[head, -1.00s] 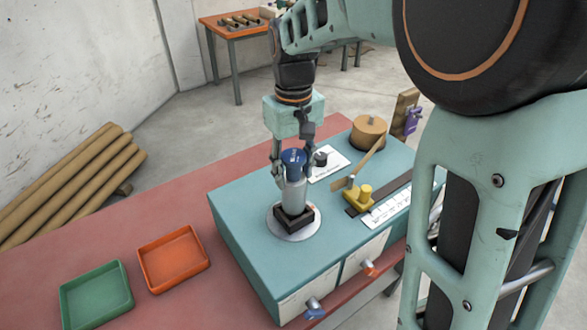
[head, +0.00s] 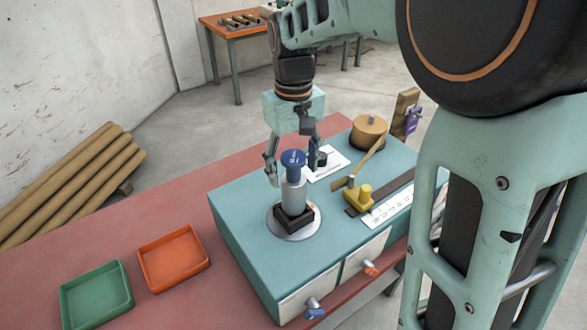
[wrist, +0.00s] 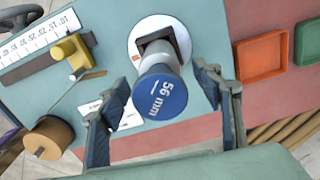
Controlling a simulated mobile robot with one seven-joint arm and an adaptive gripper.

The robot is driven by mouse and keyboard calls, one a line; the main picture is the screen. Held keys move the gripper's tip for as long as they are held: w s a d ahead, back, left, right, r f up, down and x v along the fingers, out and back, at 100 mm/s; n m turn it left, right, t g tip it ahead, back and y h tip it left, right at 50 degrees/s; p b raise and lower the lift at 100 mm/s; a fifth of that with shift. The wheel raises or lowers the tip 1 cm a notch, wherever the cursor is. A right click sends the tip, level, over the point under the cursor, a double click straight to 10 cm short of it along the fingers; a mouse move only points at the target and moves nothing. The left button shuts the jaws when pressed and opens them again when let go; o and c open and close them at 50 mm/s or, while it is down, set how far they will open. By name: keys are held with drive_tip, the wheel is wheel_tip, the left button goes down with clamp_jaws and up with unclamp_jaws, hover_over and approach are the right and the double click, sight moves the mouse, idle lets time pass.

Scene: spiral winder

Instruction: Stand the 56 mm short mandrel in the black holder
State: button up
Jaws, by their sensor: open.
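The 56 mm short mandrel (head: 293,190) is a grey cylinder with a blue cap. It stands upright in the square black holder (head: 307,216) on the round pale plate of the teal winder. In the wrist view its blue cap (wrist: 160,98) reads "56 mm", and a dark edge of the holder (wrist: 155,47) shows behind it. My gripper (head: 292,172) is open, with one finger on each side of the mandrel. In the wrist view both fingertips (wrist: 166,80) stand apart from the cap. The mandrel's foot inside the holder is hidden.
On the winder top (head: 250,205) are a yellow block (head: 361,197), a white scale (head: 385,214) and a brown spool (head: 369,132). An orange tray (head: 173,258) and a green tray (head: 96,296) lie on the red bench to the left. Cardboard tubes (head: 80,180) lie behind.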

wheel_tip(320, 180, up, 11)
drive_tip(key=shift+r, duration=0.15)
idle(0.4)
